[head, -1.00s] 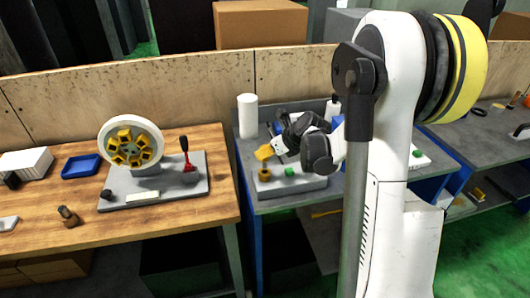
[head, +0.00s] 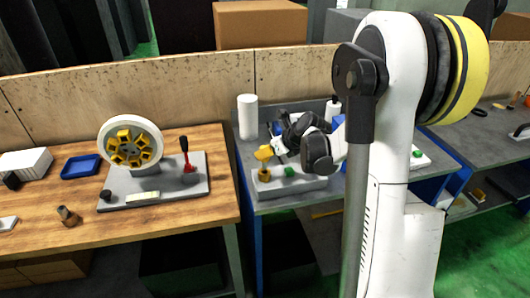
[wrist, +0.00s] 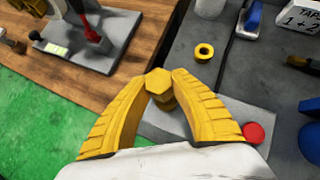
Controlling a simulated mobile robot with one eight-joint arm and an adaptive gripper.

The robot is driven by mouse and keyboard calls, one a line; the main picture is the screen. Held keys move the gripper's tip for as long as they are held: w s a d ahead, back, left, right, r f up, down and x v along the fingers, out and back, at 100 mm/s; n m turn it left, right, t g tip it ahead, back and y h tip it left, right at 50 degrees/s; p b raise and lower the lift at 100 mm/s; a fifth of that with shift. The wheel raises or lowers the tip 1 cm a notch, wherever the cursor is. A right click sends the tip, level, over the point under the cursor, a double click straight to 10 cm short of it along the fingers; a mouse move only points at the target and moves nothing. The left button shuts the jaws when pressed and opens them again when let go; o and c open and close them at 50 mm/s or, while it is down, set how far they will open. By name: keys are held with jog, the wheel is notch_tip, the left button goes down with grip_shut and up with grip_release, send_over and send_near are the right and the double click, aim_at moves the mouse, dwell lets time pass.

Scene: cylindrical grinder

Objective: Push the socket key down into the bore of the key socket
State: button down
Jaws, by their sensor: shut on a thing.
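My gripper (wrist: 160,80) is shut on the socket key (wrist: 157,82), a yellow piece with a hexagonal top between the two yellow fingertips. In the head view my gripper's yellow tips (head: 264,153) are over the left end of a pale grey block. The key socket (head: 264,175), a short yellow cylinder, stands on that block just below the tips. In the wrist view a yellow round part (wrist: 168,102) shows under the key, partly covered by the fingers. The bore is hidden, and I cannot tell how deep the key sits.
A green button (head: 290,172) is on the block right of the socket. A red button (wrist: 253,132) shows beside my right finger. A yellow ring (wrist: 204,51) lies on the grey bench. A white cylinder (head: 247,117) stands behind. The wooden bench at left holds a fixture (head: 130,146).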

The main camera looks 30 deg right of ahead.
aim_at(268, 160)
jog(key=shift+f+b, duration=1.8)
jog(key=shift+f, duration=0.35)
jog(key=c, duration=1.2)
grip_release()
jog(key=shift+o, duration=0.2)
jog(key=v, duration=1.2)
